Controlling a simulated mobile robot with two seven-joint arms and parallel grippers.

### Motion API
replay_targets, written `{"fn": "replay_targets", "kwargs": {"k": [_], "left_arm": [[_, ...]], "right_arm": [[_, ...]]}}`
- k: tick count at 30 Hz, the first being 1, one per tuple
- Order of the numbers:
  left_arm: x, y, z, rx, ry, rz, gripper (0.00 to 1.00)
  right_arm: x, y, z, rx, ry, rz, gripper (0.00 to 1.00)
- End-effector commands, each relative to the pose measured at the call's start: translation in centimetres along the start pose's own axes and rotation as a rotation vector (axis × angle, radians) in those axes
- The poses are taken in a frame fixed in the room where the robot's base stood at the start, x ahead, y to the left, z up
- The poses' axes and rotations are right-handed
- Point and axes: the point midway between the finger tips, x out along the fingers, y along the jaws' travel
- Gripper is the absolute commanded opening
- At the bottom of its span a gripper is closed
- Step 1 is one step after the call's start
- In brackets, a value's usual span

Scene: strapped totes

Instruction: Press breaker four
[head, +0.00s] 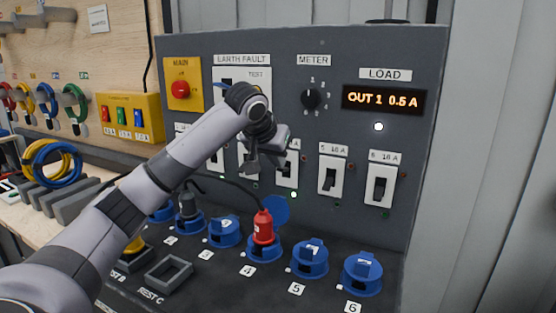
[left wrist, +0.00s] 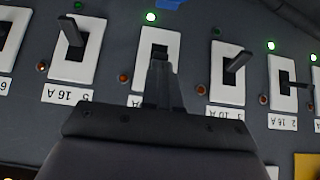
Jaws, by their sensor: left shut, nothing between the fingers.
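Breaker four (head: 287,170) is a black toggle on a white plate on the grey panel, its label partly hidden by my gripper. A green lamp (head: 293,194) glows below it. My left gripper (head: 262,161) is shut and empty, in front of the panel by breakers three and four. In the left wrist view, which is upside down, its fingertips (left wrist: 160,78) overlap breaker four's plate (left wrist: 158,40) and cover most of its toggle. I cannot tell whether they touch. Breaker five (head: 332,176) and breaker three (left wrist: 228,70) flank it. My right gripper is not in view.
Breaker six (head: 380,184) is further right. The load display (head: 383,101) reads OUT 1 0.5 A. Below, a red plug (head: 263,226) stands in socket 4, amid blue-capped sockets (head: 310,260). The red main button (head: 180,90) and meter knob (head: 311,98) are higher up.

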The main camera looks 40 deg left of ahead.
Motion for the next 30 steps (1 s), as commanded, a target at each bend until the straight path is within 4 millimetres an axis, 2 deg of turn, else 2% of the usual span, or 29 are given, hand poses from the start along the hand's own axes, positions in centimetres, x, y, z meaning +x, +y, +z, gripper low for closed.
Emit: {"fn": "replay_targets", "kwargs": {"k": [9, 14, 20, 22, 30], "left_arm": [[0.9, 0.0, 0.8, 0.002, 0.113, -0.002, 0.00], [1.3, 0.0, 1.4, -0.001, 0.111, 0.000, 0.00], [2.0, 0.0, 2.5, 0.003, 0.254, -0.001, 0.00], [1.4, 0.0, 2.0, 0.000, 0.269, -0.001, 0.00], [1.2, 0.0, 1.8, -0.001, 0.265, 0.000, 0.00]], "right_arm": [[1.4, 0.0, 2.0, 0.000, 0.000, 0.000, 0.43], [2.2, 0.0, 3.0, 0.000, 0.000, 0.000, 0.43], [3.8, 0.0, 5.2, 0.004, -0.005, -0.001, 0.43], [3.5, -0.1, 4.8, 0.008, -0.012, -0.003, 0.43], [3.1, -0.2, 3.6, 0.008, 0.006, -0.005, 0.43]]}}
